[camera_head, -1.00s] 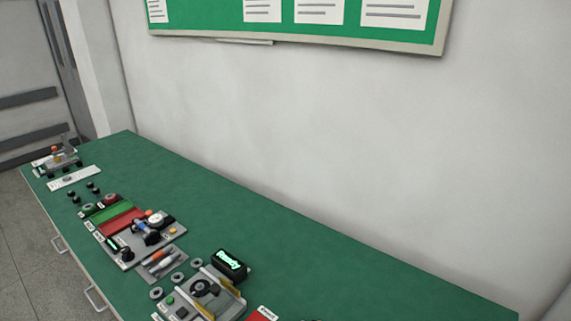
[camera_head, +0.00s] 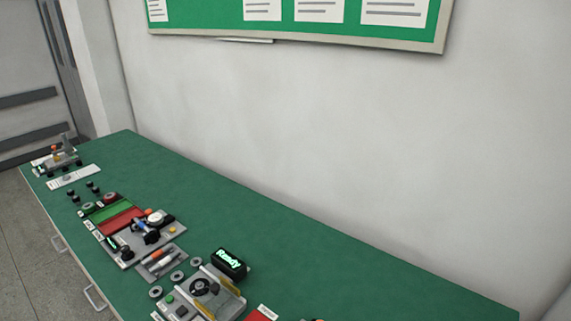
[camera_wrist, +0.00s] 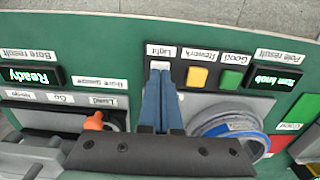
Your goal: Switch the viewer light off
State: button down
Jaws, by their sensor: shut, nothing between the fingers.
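My gripper (camera_wrist: 161,76) shows in the wrist view as two blue fingers, closed together with nothing between them. The fingertips are at a small pale control (camera_wrist: 159,65) below the label "Light" (camera_wrist: 162,51), which reads upside down. The tips cover part of this control, and I cannot tell whether they touch it. Its position and whether the viewer light is lit cannot be told. My gripper is not in the head view.
Beside the light control are a yellow button (camera_wrist: 197,78) and a green button (camera_wrist: 231,80). A "Ready" display (camera_wrist: 32,76) is at the left, an "Item knob" display (camera_wrist: 273,78) at the right. A round blue-rimmed part (camera_wrist: 235,128) is close to the fingers. The green bench (camera_head: 330,260) is clear towards the wall.

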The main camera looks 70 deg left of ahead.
jog(key=shift+f+b, duration=0.45)
jog(key=shift+f, duration=0.25)
dwell(0.3)
notch_tip(320, 180, up, 7)
jog(key=p, duration=0.7)
jog(key=shift+r+p, duration=0.1)
jog(key=shift+p, duration=0.2)
dwell(0.3)
